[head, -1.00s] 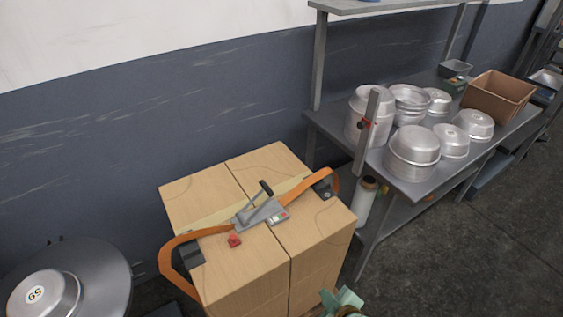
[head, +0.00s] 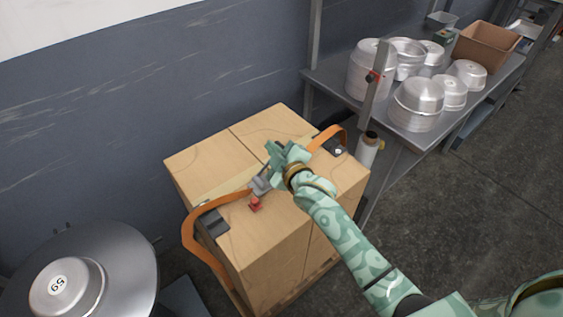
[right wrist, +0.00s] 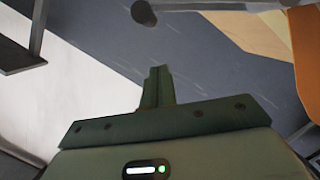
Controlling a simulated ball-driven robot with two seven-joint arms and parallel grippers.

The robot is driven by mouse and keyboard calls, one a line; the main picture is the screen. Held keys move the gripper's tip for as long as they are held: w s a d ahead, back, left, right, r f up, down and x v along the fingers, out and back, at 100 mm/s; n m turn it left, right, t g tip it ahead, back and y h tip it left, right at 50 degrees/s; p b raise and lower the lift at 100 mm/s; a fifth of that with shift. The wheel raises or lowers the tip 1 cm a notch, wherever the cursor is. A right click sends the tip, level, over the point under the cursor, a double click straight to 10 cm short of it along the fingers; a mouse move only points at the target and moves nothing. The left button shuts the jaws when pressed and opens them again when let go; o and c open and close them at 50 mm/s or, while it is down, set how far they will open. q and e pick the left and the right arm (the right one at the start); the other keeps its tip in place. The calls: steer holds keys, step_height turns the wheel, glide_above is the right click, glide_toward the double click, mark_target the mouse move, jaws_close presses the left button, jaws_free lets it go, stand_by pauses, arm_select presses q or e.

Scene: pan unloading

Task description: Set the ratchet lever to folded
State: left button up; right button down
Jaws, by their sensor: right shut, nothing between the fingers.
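The grey ratchet buckle (head: 261,187) sits on the orange strap (head: 232,201) across the top of the wooden-looking boxes (head: 200,165). My right gripper (head: 276,152) is over the buckle from the right, with its fingers shut and empty. The gripper and wrist hide the ratchet lever in the head view, so I cannot tell its angle or whether the fingers touch it. In the right wrist view the shut fingers (right wrist: 157,84) point up the picture. A dark rounded end (right wrist: 143,13) lies beyond them; I cannot tell if it belongs to the lever. My left gripper is out of view.
A red piece (head: 256,204) is beside the buckle. A metal shelf (head: 385,110) with several shiny pans stands at right, with a brown box (head: 486,47). A round metal table (head: 130,275) holds a pan (head: 66,288) at lower left. The wall is close behind the boxes.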

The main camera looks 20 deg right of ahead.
steer(key=shift+w+d+f+b, duration=0.15)
steer(key=shift+d+f+b, duration=0.1)
steer(key=shift+d+f, duration=0.45)
steer(key=shift+w+d+f+b, duration=0.15)
steer(key=shift+d+f+b, duration=0.05)
steer(key=shift+d+f, duration=0.5)
steer(key=shift+d, duration=0.1)
